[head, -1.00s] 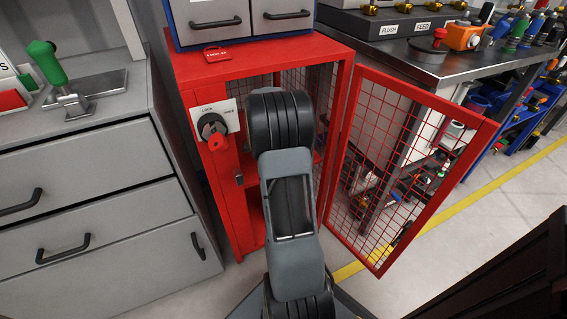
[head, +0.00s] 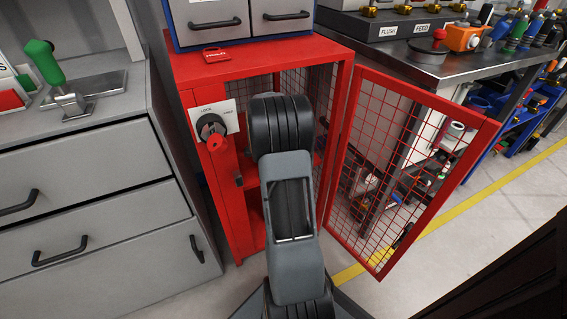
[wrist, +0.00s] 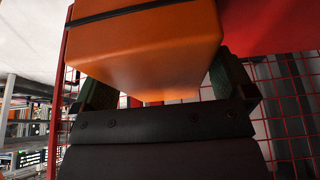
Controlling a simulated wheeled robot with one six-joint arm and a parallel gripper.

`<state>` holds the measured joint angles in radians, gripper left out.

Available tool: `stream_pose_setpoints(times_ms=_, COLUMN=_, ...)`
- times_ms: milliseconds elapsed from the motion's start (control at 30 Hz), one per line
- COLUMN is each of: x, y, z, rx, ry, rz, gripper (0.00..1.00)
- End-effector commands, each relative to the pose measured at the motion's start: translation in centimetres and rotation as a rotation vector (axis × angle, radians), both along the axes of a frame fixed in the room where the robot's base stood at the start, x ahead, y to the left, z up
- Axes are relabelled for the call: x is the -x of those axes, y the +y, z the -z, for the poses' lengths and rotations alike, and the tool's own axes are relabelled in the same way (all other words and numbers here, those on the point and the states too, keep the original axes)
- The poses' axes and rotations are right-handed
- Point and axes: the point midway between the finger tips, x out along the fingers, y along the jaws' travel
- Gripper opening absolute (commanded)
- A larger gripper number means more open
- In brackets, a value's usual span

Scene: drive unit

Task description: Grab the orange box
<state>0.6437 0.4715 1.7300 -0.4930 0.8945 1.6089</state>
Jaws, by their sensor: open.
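The orange box (wrist: 145,45) fills the upper middle of the wrist view, close to the camera, with a dark band along its upper edge. My gripper (wrist: 158,88) is open, with one dark finger at each side of the box's lower part. I cannot tell whether either finger touches it. In the head view, my arm reaches into the open red cabinet (head: 230,225), and it hides both the gripper and the box.
The red mesh door (head: 405,170) stands open to the right of my arm. A lock switch with a red key (head: 213,135) sticks out on the cabinet's left front. Grey drawers (head: 90,190) stand at left, and a metal workbench (head: 440,70) stands at right.

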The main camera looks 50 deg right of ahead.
Motion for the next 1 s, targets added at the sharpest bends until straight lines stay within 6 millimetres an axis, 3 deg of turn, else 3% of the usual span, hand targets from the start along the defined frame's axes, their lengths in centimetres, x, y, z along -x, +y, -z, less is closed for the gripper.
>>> stream_pose_setpoints(times_ms=567, x=-0.01, y=0.01, z=0.26, rx=0.0, ry=0.0, rz=0.0, gripper=1.0)
stream_pose_setpoints(times_ms=1000, x=0.0, y=0.01, z=0.27, rx=0.0, ry=0.0, rz=0.0, gripper=0.58)
